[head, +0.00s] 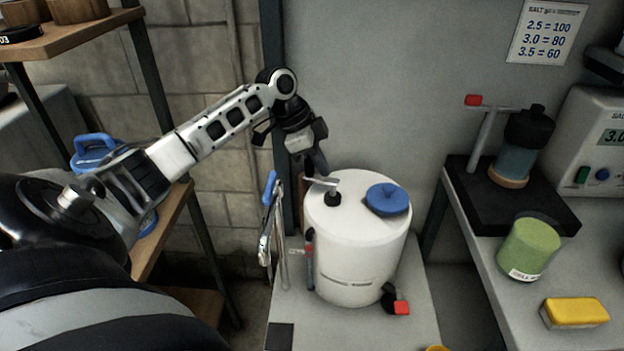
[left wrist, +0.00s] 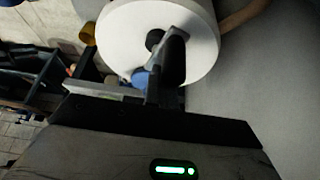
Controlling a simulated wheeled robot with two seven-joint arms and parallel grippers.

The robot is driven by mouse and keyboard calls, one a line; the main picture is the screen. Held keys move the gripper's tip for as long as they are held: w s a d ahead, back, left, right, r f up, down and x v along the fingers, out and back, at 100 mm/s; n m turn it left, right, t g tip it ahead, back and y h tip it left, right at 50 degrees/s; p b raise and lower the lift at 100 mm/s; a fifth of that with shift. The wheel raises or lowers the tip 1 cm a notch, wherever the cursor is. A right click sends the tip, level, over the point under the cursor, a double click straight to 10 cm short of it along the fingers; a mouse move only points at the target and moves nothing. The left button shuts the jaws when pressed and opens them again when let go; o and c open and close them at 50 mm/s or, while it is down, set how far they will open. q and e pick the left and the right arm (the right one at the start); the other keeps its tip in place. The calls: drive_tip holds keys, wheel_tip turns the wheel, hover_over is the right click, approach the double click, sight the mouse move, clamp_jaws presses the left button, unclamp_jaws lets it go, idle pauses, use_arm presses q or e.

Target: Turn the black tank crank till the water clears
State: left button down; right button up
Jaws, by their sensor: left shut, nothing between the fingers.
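The white tank (head: 352,250) stands upright on a low grey bench. The crank has a black hub (head: 333,199) on the tank lid and a short pale metal arm (head: 324,183) pointing up-left. My left gripper (head: 317,172) is shut, with its dark fingers pointing down at the outer end of that arm. In the left wrist view the finger tips (left wrist: 173,45) overlap the crank arm beside the black hub (left wrist: 154,40). I cannot tell whether they touch it. No water shows inside the opaque tank. My right gripper is out of view.
A blue cap (head: 387,199) sits on the lid right of the crank. A red-ended black fitting (head: 397,302) is at the tank's foot. Hanging tools (head: 270,225) are close on the left. A bench at right holds a green cup (head: 529,248) and yellow sponge (head: 574,312).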

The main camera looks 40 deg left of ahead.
use_arm(q)
drive_tip(key=a, duration=0.1)
drive_tip(key=a+f, duration=0.1)
drive_tip(key=a, duration=0.1)
drive_tip(key=shift+s+f+n+y, duration=0.15)
drive_tip(key=shift+s+n+y, duration=0.15)
drive_tip(key=shift+y, duration=0.1)
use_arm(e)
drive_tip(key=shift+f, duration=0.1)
use_arm(q)
drive_tip(key=shift+w, duration=0.1)
wheel_tip(320, 180, up, 2)
wheel_tip(320, 180, up, 6)
hover_over(310, 164)
drive_tip(key=w+a, duration=0.2)
drive_tip(key=shift+s+d, duration=0.15)
drive_tip(key=shift+d, duration=0.05)
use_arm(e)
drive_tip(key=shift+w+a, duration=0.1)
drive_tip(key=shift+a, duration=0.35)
